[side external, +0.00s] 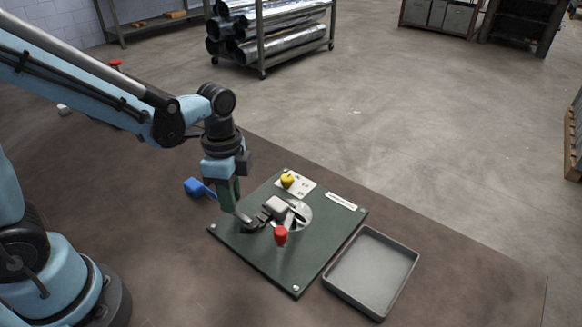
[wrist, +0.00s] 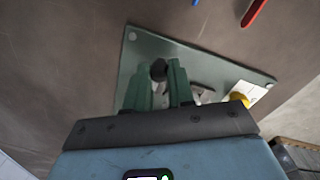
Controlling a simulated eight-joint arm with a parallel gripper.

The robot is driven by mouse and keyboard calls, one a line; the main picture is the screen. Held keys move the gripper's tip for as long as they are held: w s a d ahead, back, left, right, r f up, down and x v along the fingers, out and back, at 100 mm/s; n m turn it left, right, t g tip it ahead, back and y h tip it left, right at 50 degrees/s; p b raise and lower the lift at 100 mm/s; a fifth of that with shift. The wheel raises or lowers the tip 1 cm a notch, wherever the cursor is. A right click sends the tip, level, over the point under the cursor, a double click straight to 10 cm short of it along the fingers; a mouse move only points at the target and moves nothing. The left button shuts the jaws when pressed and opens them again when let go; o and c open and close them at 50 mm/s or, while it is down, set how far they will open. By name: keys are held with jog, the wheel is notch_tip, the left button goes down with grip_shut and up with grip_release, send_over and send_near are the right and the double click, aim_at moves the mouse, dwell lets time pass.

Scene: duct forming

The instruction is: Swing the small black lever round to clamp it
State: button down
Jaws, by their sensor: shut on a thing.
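The green board (side external: 310,262) lies on the brown table and carries a round metal disc (side external: 303,217) with a light grey block (side external: 277,206) over it. The small black lever (side external: 243,216) sticks out at the left of the block, over the board's left part. My gripper (side external: 231,204) points down there with its green fingers at the lever's end. In the wrist view my gripper (wrist: 160,72) is shut on the lever's dark round end (wrist: 158,69). The fingers hide part of the lever and the disc.
A red knob (side external: 281,235) stands in front of the disc, and a yellow knob (side external: 287,181) on a white plate behind it. An empty grey tray (side external: 335,278) lies right of the board. A blue object (side external: 197,187) lies behind my gripper. The table's right front is clear.

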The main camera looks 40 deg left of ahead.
jog(key=shift+w+m, duration=0.2)
jog(key=shift+m, duration=0.1)
jog(key=c, duration=1)
grip_release()
jog(key=shift+r, duration=0.1)
jog(key=r, duration=1.2)
jog(key=shift+w+a, duration=0.1)
jog(key=shift+w, duration=0.1)
jog(key=shift+f, duration=0.1)
jog(key=s+a+f+n+t, duration=0.1)
jog(key=n+t, duration=0.1)
jog(key=n, duration=0.2)
jog(key=s+a+n+t, duration=0.1)
jog(key=n+t, duration=0.2)
jog(key=n, duration=0.1)
jog(key=s+a+f+n+t, duration=0.1)
jog(key=n+t, duration=0.1)
jog(key=n, duration=0.2)
jog(key=shift+a+f+n+t, duration=0.1)
jog(key=shift+f+n+t, duration=0.25)
jog(key=shift+n+t, duration=0.05)
